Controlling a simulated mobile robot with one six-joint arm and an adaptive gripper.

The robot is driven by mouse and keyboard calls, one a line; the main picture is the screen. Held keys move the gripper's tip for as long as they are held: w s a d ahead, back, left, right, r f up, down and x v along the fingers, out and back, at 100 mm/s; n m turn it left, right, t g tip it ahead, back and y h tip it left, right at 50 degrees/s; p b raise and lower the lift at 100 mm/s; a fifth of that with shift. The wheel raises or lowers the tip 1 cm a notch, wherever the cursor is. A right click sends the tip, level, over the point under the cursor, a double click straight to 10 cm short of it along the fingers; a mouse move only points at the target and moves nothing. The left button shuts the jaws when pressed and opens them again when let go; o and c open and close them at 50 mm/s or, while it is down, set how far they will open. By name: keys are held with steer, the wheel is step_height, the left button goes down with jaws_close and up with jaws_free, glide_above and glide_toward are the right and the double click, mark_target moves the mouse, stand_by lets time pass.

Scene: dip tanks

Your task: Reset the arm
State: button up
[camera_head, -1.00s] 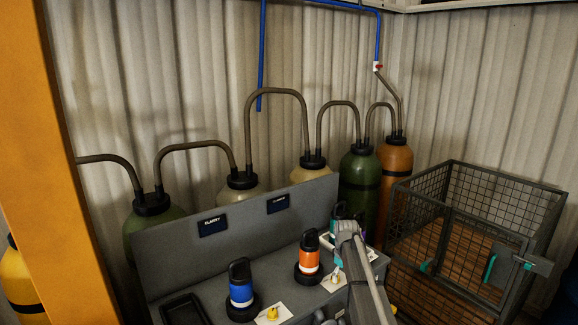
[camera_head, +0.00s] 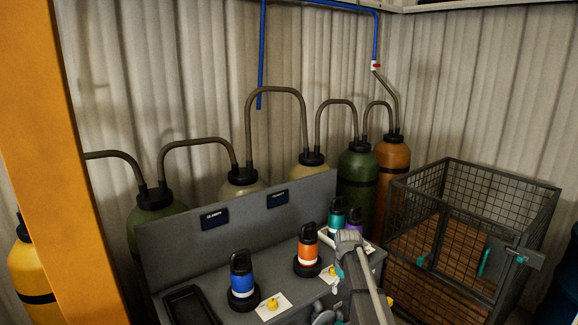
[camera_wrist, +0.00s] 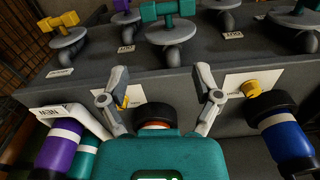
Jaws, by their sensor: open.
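My gripper (camera_wrist: 162,98) is open in the wrist view, its two grey fingers spread apart with nothing clamped between them. The dark lid and orange band of the orange bottle (camera_wrist: 155,125) show just beyond its teal body, which hides the rest. In the head view my grey arm reaches over the front right of the bench; its fingers cannot be made out. The orange bottle (camera_head: 308,246) stands upright on the bench beside the arm. The blue bottle (camera_head: 241,276) stands to its left. The teal bottle (camera_head: 336,216) and purple bottle (camera_head: 354,222) are behind the arm's end.
The grey bench (camera_head: 270,250) has a raised back panel and a black tray (camera_head: 188,307). Gas cylinders (camera_head: 358,182) line the wall. A wire cage (camera_head: 470,235) stands right, an orange post (camera_head: 65,170) left. Several valve-like knobs (camera_wrist: 175,32) appear in the wrist view.

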steer(key=s+a+f+m+b, duration=0.1)
steer(key=s+m, duration=0.5)
steer(key=s, duration=1.8)
